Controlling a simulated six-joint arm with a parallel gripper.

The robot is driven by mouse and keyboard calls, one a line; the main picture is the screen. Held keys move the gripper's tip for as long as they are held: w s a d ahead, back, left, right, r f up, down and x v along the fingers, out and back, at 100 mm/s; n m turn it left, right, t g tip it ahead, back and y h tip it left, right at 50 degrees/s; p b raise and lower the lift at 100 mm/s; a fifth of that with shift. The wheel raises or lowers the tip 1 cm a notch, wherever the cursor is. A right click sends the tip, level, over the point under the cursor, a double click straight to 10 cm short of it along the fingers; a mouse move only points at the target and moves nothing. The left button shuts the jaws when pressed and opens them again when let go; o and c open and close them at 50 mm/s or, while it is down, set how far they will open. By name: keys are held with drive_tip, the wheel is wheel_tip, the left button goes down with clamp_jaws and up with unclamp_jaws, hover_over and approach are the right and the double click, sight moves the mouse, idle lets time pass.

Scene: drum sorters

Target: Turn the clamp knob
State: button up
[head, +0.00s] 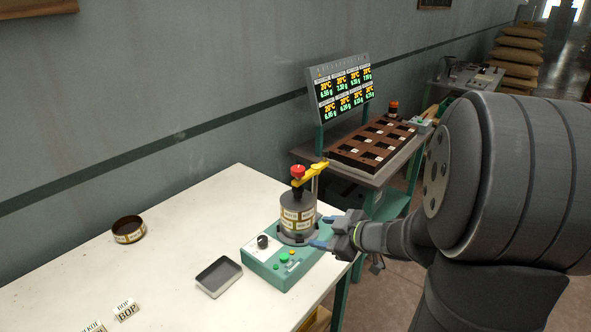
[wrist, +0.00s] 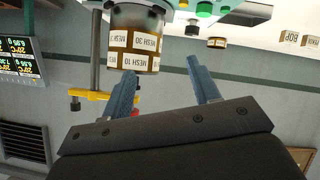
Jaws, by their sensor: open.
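The red clamp knob (head: 298,171) sits above a grey drum (head: 297,208) with cream labels, at the end of a yellow clamp arm (head: 313,174) on a post. The drum stands upright on a green base (head: 268,263). My gripper (head: 322,231) is open and empty, beside the drum's lower right, below the knob. Its blue-grey fingers (wrist: 162,70) are spread.
The base carries a black dial (head: 263,241) and green buttons. A dark tray (head: 219,276), a round brown ring (head: 128,229) and label blocks (head: 126,310) lie on the white table (head: 180,225). A display (head: 343,92) and brown compartment rack (head: 373,142) stand behind.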

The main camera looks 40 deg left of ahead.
sight(293, 170)
drive_tip(key=w+d+r+m+y, duration=0.1)
drive_tip(key=w+r+m+y, duration=0.15)
drive_tip(key=r, duration=0.25)
drive_tip(key=w+d+r+m+y, duration=0.2)
drive_tip(key=r+y, duration=0.1)
drive_tip(key=r, duration=0.1)
drive_tip(key=shift+t, duration=0.3)
drive_tip(key=a, duration=0.6)
drive_tip(key=w+a, duration=0.1)
drive_tip(key=a, duration=1)
drive_tip(key=shift+w+a+r, duration=0.15)
drive_tip(key=shift+a, duration=0.25)
